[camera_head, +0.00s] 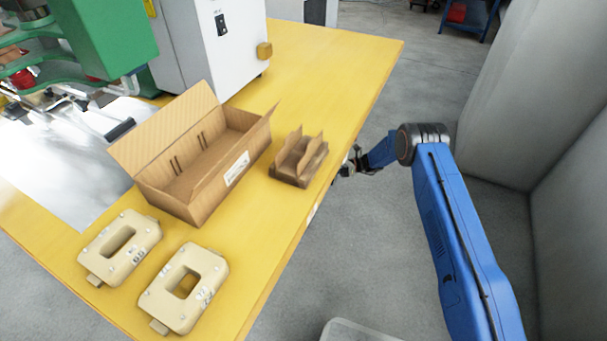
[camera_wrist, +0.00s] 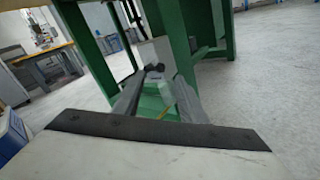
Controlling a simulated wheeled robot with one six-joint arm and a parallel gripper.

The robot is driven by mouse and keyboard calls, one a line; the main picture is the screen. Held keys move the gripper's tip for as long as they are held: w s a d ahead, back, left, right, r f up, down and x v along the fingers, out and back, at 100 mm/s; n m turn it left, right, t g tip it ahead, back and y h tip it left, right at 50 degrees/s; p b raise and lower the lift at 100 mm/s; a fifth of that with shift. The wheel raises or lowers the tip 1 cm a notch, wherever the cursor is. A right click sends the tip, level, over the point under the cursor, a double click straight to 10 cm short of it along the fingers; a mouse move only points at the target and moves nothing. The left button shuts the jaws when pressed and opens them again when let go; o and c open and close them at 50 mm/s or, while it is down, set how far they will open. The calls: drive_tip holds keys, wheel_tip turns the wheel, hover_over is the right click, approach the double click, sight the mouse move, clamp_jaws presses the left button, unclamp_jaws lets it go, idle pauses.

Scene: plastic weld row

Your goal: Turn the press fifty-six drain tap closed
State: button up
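My gripper (camera_head: 352,162) is small in the head view, low beside the right edge of the yellow table, partly hidden by that edge. Its opening cannot be made out there. In the wrist view, a pale block with a dark front strip fills the bottom. Grey, elongated shapes lie beyond it, and I cannot tell whether they are my fingers. A small dark fitting (camera_wrist: 155,69) shows near the centre, in front of a pale box and among green legs. It may be the drain tap, but its handle position is unclear. No tap shows in the head view.
The yellow table (camera_head: 335,75) holds an open cardboard box (camera_head: 160,150), a small divided carton (camera_head: 300,160), two beige blocks (camera_head: 120,225) and a green machine (camera_head: 105,35). Green legs (camera_wrist: 172,35) stand close ahead in the wrist view.

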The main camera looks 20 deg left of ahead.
drive_tip(key=x, duration=0.6)
drive_tip(key=shift+s+a, duration=0.15)
drive_tip(key=shift+a, duration=0.05)
drive_tip(key=shift+c, duration=0.3)
clamp_jaws()
